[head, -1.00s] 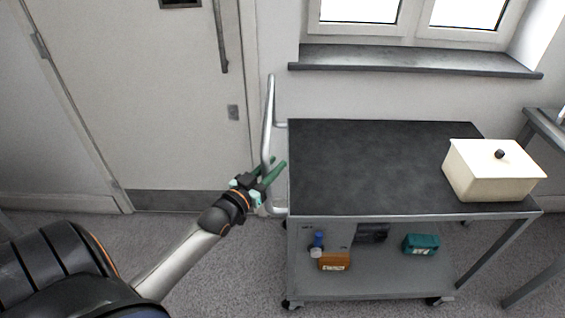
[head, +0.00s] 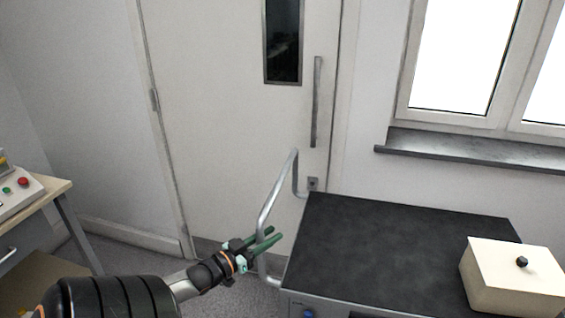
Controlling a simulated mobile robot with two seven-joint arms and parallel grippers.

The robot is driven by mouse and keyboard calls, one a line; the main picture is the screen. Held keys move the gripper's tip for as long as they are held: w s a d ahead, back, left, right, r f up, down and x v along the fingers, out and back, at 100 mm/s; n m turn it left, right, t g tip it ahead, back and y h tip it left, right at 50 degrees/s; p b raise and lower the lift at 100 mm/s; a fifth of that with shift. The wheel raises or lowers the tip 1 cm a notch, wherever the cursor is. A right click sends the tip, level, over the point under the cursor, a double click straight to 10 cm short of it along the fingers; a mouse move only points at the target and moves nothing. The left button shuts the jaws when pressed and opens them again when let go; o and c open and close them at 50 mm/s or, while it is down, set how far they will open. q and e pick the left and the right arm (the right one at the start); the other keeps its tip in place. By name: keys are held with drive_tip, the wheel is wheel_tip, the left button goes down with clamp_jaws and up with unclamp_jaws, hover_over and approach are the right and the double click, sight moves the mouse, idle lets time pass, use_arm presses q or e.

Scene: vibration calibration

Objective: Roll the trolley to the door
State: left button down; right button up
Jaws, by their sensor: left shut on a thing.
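The trolley (head: 390,240) has a dark top and a silver push handle (head: 276,190) on its left end. It stands in front of the wall, its left end near the door. My left gripper (head: 268,241) has green fingers and is shut on the lower part of the handle. The door (head: 225,120) is pale, with a vertical pull bar and a narrow dark window, and is shut. A cream box (head: 512,275) with a black knob sits on the trolley's right end. The lower shelf is mostly hidden. My right gripper does not show.
A bench (head: 40,200) with a control box (head: 18,190) stands at the left. A window sill (head: 470,150) juts out above the trolley at the right. Grey floor (head: 125,262) is clear between the bench and the trolley.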

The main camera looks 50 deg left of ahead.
use_arm(q)
drive_tip(key=shift+s+a, duration=0.35)
drive_tip(key=shift+a, duration=0.2)
drive_tip(key=c, duration=0.7)
unclamp_jaws()
drive_tip(key=shift+s, duration=0.15)
drive_tip(key=s, duration=1.2)
drive_tip(key=shift+s+d+p, duration=0.15)
drive_tip(key=shift+d+p, duration=0.2)
drive_tip(key=shift+d, duration=0.05)
